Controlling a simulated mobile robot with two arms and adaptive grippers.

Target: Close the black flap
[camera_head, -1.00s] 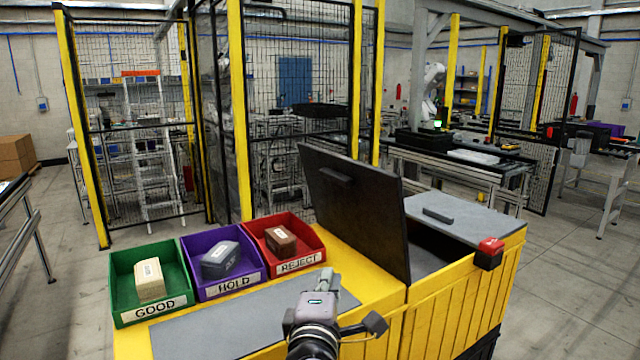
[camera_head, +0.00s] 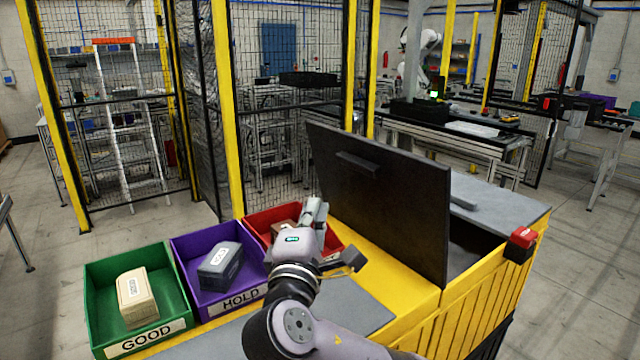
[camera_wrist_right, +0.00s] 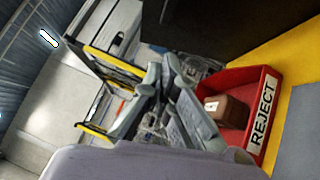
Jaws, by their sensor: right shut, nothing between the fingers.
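The black flap (camera_head: 385,200) stands open and nearly upright on the yellow cabinet (camera_head: 480,305), with a handle (camera_head: 358,163) on its left face. The open compartment shows to its right. My right gripper (camera_head: 316,205) is shut and empty, left of the flap and over the red bin's right part. In the right wrist view its fingers (camera_wrist_right: 160,75) point toward the background, and the flap (camera_wrist_right: 215,25) is at the top. A gap seems to separate fingers and flap. My left gripper is not in view.
Green (camera_head: 180,275), purple (camera_head: 185,248) and red (camera_head: 330,247) bins, each with a block, stand left of the flap. A grey lid (camera_head: 510,205) lies behind the compartment. Mesh fencing stands behind.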

